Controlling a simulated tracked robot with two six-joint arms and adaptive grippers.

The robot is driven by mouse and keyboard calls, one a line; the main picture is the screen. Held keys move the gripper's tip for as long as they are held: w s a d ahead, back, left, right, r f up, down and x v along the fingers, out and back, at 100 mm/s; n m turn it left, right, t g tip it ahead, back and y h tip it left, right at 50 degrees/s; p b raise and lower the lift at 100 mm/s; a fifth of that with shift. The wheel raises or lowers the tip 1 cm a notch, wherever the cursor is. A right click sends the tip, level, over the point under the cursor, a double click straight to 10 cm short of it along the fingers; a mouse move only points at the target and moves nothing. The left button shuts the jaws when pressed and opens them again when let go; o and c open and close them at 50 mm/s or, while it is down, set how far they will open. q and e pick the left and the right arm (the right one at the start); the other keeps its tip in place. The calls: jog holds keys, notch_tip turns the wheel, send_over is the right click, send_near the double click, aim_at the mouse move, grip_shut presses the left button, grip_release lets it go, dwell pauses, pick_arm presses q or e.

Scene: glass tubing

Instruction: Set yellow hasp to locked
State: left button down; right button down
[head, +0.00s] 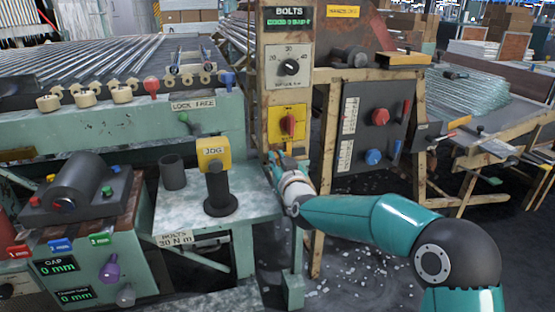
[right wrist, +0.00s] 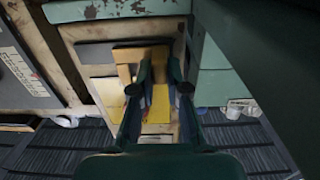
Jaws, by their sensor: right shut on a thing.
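My right gripper (head: 277,160) is at the wooden post, just below a yellow plate with a red handle (head: 288,124). In the right wrist view its two fingers (right wrist: 160,70) are closed on a yellow part, which I take for the yellow hasp (right wrist: 155,55). Much of the hasp is hidden by the fingers, and in the head view the gripper covers it. I cannot tell its exact angle or whether it is locked. More yellow surface (right wrist: 157,108) shows between the fingers. My left gripper is in neither view.
A black dial (head: 289,67) is higher on the post. To the right is a grey panel (head: 372,125) with red and blue knobs. To the left, a pale green bench (head: 195,215) carries a yellow JOG box (head: 214,152) and a dark cup (head: 172,172).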

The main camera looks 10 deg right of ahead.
aim_at(284, 151)
jog(key=d+b, duration=0.1)
jog(key=d, duration=0.2)
jog(key=shift+b, duration=0.35)
jog(key=c, duration=1.2)
grip_release()
jog(key=shift+o, duration=0.2)
jog(key=shift+a, duration=0.1)
